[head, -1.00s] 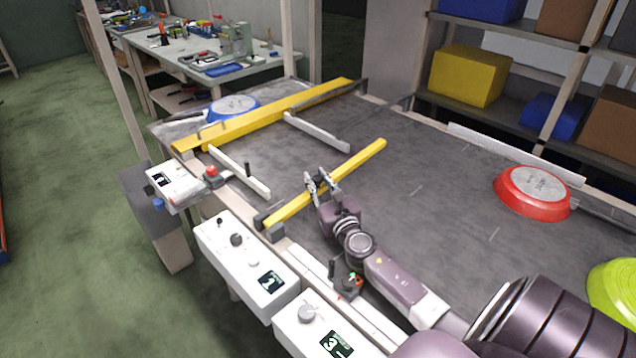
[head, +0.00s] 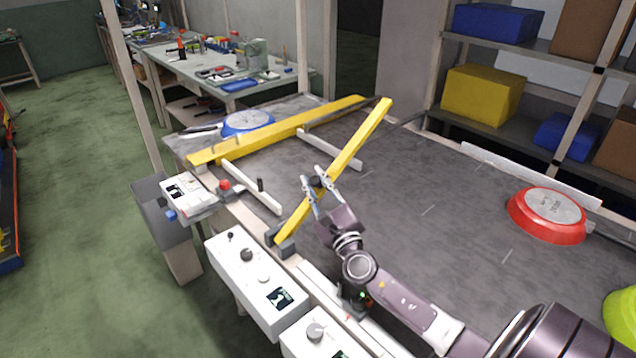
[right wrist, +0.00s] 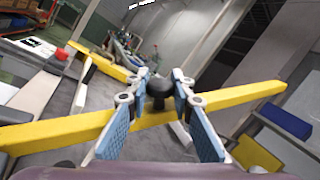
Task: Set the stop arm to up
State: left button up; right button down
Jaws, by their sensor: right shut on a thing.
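The stop arm is a yellow bar (head: 362,147) hinged in a dark bracket (head: 284,245) on the near edge of the conveyor. It slopes up from the bracket, with its far end raised above the belt. It also shows in the right wrist view (right wrist: 235,97), crossing behind the fingers. A round black knob (right wrist: 159,88) stands on the bar. My right gripper (head: 312,182) is shut on the knob, with one blue-padded finger on each side of it in the right wrist view (right wrist: 158,95). My left gripper is not in view.
A fixed yellow rail (head: 275,131) crosses the belt (head: 420,205) farther back, with a blue pan (head: 247,123) behind it. A red pan (head: 547,216) lies at the right. White control boxes (head: 255,282) line the near edge. Shelves stand at the back right.

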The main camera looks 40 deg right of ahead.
jog(key=shift+a+r, duration=0.1)
jog(key=shift+r, duration=0.1)
jog(key=c, duration=1.7)
grip_release()
jog(key=shift+f, duration=0.15)
jog(key=shift+s+a+f, duration=0.1)
jog(key=shift+s, duration=0.15)
jog(key=r+v, duration=0.1)
jog(key=v, duration=0.3)
jog(key=r+v, duration=0.1)
jog(key=v, duration=0.4)
jog(key=r+v, duration=0.1)
jog(key=v, duration=0.4)
jog(key=shift+s, duration=0.4)
